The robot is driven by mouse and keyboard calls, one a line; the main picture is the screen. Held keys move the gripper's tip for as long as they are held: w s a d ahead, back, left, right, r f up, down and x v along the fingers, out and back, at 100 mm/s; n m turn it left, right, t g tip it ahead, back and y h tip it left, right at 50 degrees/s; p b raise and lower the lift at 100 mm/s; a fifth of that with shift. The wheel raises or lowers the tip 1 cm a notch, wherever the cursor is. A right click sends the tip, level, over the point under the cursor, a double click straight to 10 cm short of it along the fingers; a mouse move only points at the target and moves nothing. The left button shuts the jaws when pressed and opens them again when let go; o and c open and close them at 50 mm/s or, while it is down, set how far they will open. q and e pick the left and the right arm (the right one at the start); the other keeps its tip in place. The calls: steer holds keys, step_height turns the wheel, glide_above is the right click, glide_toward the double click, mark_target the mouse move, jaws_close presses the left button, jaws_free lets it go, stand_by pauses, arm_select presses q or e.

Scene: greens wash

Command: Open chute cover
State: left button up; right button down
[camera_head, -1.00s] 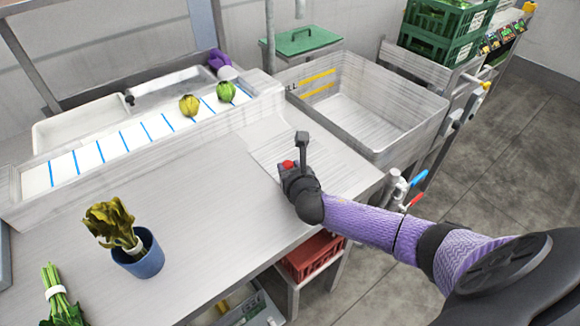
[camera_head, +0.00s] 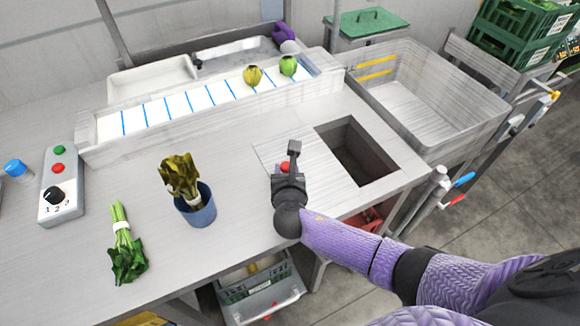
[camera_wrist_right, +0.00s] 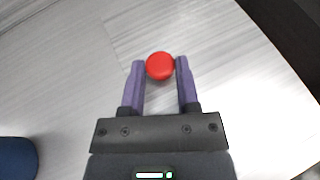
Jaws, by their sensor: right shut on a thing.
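The chute cover (camera_head: 318,184) is a flat metal panel set in the steel worktop, with a red knob (camera_head: 285,167) near its left side. It stands slid to the left, and a dark rectangular chute opening (camera_head: 358,152) shows to its right. My right gripper (camera_head: 288,165) is shut on the red knob, low over the cover. In the right wrist view the red knob (camera_wrist_right: 160,66) sits between the two purple fingertips (camera_wrist_right: 160,64). My left gripper is not in view.
A blue cup (camera_head: 197,207) with wilted greens stands left of my right gripper. A bunch of greens (camera_head: 125,245) and a control box (camera_head: 62,184) lie farther left.

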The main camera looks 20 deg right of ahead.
steer(key=shift+c, duration=1.7)
jaws_free()
steer(key=p+v, duration=0.4)
steer(key=v, duration=0.5)
steer(key=shift+s+r, duration=0.15)
steer(key=shift+s, duration=0.3)
